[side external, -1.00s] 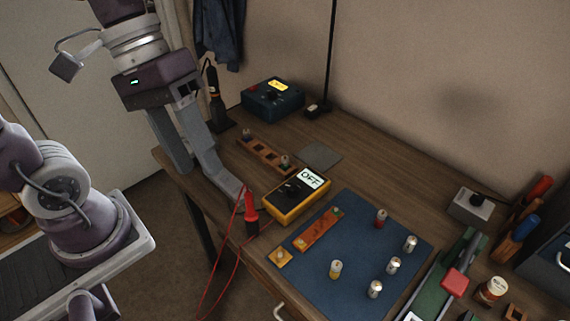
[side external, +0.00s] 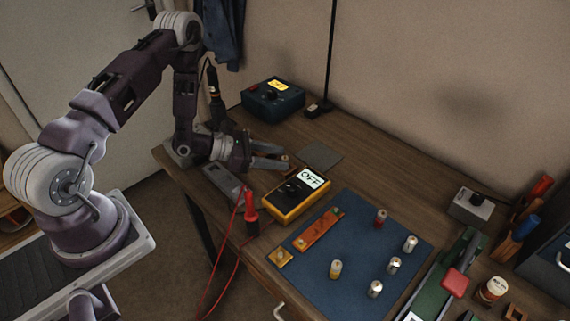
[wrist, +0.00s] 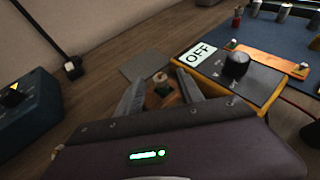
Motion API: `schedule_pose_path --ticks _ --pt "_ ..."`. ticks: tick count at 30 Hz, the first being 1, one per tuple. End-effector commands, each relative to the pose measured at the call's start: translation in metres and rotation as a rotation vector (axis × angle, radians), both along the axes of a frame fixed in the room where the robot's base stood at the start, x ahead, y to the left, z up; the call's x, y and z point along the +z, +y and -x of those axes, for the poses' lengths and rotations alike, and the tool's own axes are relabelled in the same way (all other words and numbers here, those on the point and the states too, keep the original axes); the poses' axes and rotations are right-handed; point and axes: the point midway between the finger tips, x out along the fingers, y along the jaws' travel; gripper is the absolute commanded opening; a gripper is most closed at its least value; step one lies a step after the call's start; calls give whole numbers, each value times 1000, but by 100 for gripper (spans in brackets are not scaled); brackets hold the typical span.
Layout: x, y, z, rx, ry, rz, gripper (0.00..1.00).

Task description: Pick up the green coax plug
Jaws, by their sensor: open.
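My gripper (side external: 286,157) is low over the back left of the bench, its fingers level and apart. In the wrist view a small plug or knob with a pale top (wrist: 160,77) stands on a wooden rack (wrist: 161,97) between the open fingers; contact cannot be told. In the side view my gripper hides most of that rack. I cannot make out green on this piece. A small green-marked piece (side external: 337,212) sits at the far end of an orange strip (side external: 319,230) on the blue mat; I cannot tell whether it is a coax plug.
A yellow meter (side external: 296,196) reading OFF lies close to the right of my gripper. A red probe (side external: 250,212) with a cable stands in front. Several small cylinders stand on the blue mat (side external: 320,285). A blue box (side external: 272,101) and a dark pole stand behind.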

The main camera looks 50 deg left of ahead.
Motion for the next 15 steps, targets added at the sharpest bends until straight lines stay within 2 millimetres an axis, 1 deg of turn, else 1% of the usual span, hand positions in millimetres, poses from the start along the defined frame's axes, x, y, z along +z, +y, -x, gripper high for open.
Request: schedule_pose_path --ticks 1,4,6,11,13,15 --pt "-4 -6 -7 -6 -1 0 44" --pt "-9 -12 -18 -3 -1 1 44" --pt "-10 -14 -20 -2 0 0 44" --pt "-10 -14 -21 -2 0 1 44" --pt "-10 -14 -20 -2 0 1 34" --pt "-10 -14 -20 -3 1 1 21"
